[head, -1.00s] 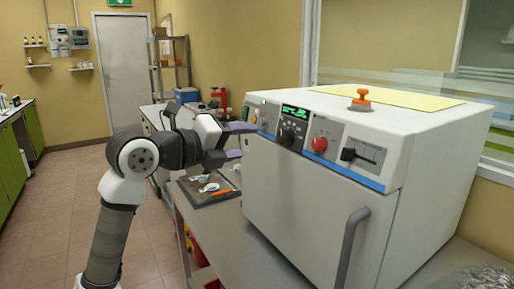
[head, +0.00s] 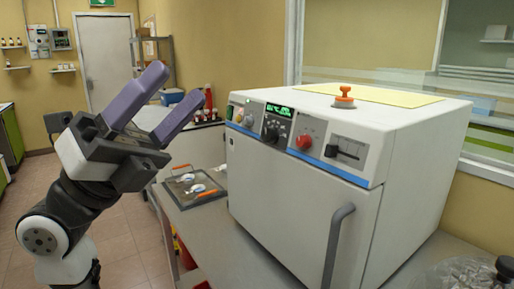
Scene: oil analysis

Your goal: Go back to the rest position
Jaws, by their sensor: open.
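My gripper (head: 174,92) is at the left of the head view, raised, with its two purple fingers apart and pointing up and to the right. Nothing is between the fingers. It is to the left of the white oven-like machine (head: 290,200) and does not appear to touch it. The machine has a lit green display, knobs, a red button and a grey door handle (head: 335,245); its door is shut.
The machine stands on a grey bench (head: 245,262). A dark tray (head: 180,198) with small white and orange items lies on the bench left of the machine. An orange-topped object (head: 344,97) and a yellow sheet (head: 385,96) lie on the machine. Floor at left is clear.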

